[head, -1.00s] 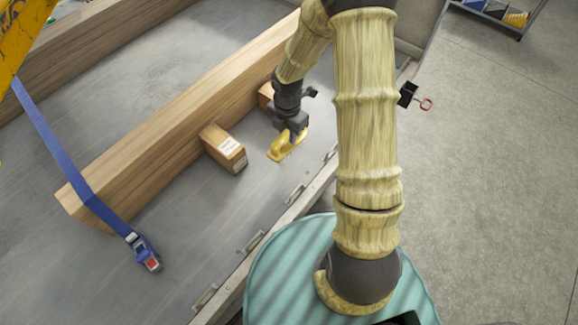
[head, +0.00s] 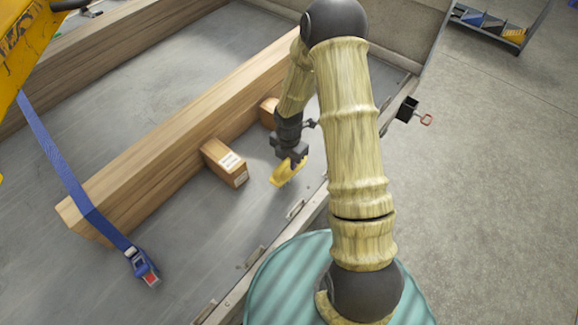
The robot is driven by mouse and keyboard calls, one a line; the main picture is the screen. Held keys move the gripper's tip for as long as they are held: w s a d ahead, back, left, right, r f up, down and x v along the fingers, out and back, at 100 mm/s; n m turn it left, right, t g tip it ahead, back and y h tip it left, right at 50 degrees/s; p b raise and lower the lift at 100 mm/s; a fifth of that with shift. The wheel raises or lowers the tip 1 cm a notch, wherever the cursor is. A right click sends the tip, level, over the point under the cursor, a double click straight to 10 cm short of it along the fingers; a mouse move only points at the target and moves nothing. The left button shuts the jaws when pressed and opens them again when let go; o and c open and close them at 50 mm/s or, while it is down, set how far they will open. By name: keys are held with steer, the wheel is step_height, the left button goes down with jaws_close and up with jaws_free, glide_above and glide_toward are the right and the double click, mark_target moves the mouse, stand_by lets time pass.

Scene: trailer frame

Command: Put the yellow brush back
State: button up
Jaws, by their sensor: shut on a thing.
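The yellow brush (head: 285,175) is in my gripper (head: 291,160), over the grey trailer bed (head: 203,67), to the right of a small wooden block with a white label. My gripper points down and is shut on the brush. The brush is tilted, and I cannot tell whether it touches the bed. The fingertips are small and partly hidden.
A long wooden beam (head: 190,130) lies across the bed, with a labelled block (head: 224,162) and a second block (head: 269,110) against it. A blue strap (head: 55,150) hangs at left. A compartmented rack (head: 490,24) stands on the floor at top right. Open floor lies at right.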

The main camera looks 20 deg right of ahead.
steer(key=shift+f, duration=1.8)
steer(key=shift+f, duration=0.2)
steer(key=o, duration=1)
steer(key=shift+r, duration=0.1)
steer(key=shift+c, duration=0.2)
step_height(320, 180, up, 12)
steer(key=shift+r, duration=0.1)
